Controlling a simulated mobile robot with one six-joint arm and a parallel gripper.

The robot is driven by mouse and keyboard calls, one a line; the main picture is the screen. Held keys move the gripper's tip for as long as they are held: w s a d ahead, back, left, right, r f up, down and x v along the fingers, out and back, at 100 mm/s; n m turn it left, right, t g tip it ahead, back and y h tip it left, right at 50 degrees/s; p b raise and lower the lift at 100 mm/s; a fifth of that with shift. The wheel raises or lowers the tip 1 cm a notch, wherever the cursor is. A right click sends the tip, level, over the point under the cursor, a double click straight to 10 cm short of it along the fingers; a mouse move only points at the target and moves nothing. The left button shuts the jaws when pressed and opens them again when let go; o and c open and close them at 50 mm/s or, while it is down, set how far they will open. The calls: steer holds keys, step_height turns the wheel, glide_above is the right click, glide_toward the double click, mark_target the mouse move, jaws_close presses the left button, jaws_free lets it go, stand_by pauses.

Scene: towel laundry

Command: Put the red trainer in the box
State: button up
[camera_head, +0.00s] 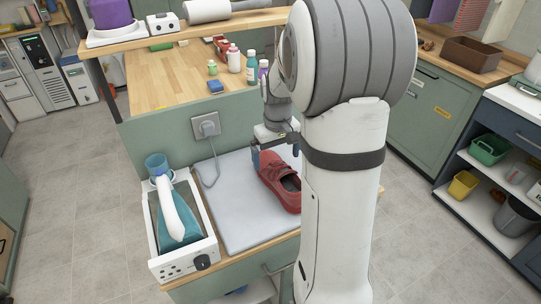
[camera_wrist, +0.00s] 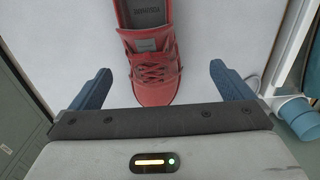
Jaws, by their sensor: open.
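The red trainer (camera_head: 282,185) lies sole down on a pale grey pad (camera_head: 238,200) on the worktop. My gripper (camera_head: 275,156) is over the trainer's toe end, with its blue fingers apart. In the wrist view the trainer (camera_wrist: 153,62) has its laced toe pointing at my gripper (camera_wrist: 160,72), between the two open fingers, with a gap on each side. Whether the fingers are level with the shoe or above it I cannot tell. A brown open-topped box (camera_head: 471,55) stands on the counter at the back right. My arm hides part of the pad's right side.
A white steam unit (camera_head: 184,255) with a teal iron-like tool stands left of the pad. A socket (camera_head: 206,126) with a cable is on the green panel behind. Bottles (camera_head: 234,60) and a blue block (camera_head: 215,86) stand on the wooden top beyond. Grey floor is clear at left.

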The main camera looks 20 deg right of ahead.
mark_target(278, 172)
steer(key=shift+w+d+f, duration=0.25)
steer(key=shift+w+d, duration=0.05)
steer(key=shift+d, duration=0.15)
steer(key=shift+w+d+f, duration=0.2)
steer(key=shift+w+d, duration=0.1)
steer(key=shift+d, duration=0.15)
steer(key=f+p, duration=0.1)
steer(key=f, duration=0.3)
steer(key=f+p, duration=0.1)
steer(key=f, duration=0.2)
steer(key=shift+w+a+f, duration=0.1)
steer(key=shift+a+f, duration=0.1)
steer(key=shift+f, duration=0.15)
steer(key=shift+c, duration=0.2)
steer(key=c, duration=1.2)
step_height(278, 172, up, 9)
steer(key=shift+b, duration=0.75)
steer(key=shift+c, duration=0.2)
steer(key=shift+r, duration=0.5)
